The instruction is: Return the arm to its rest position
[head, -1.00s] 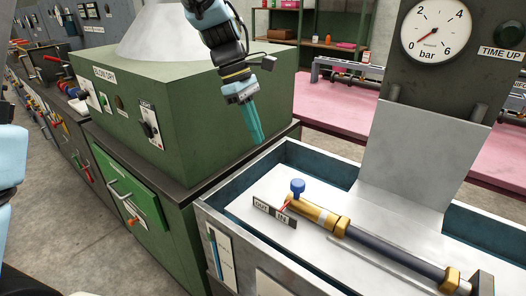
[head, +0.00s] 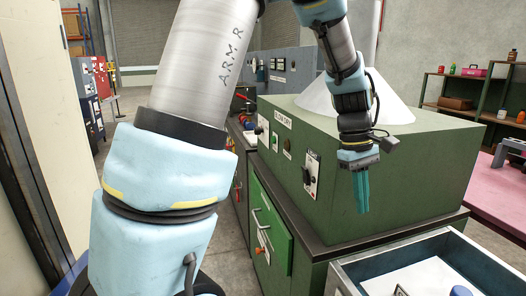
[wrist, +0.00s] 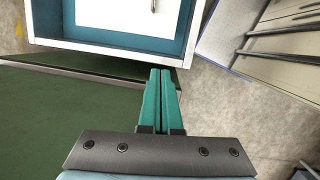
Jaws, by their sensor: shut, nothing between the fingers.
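My gripper (head: 361,192) hangs from my raised arm in the head view, its teal fingers pointing down. It is in front of the green cabinet's side, above the cabinet's dark edge. In the wrist view its two teal fingers (wrist: 160,100) lie side by side, shut with nothing between them. My arm, marked "ARM R", fills the left and centre of the head view.
The green cabinet (head: 400,180) with a white cone (head: 385,108) on top stands close behind my gripper. A blue-lined tray (head: 390,255) is at the lower right, its wall also in the wrist view (wrist: 115,48). A pink bench (head: 490,195) is at right. Open floor (head: 235,262) shows left of the cabinet.

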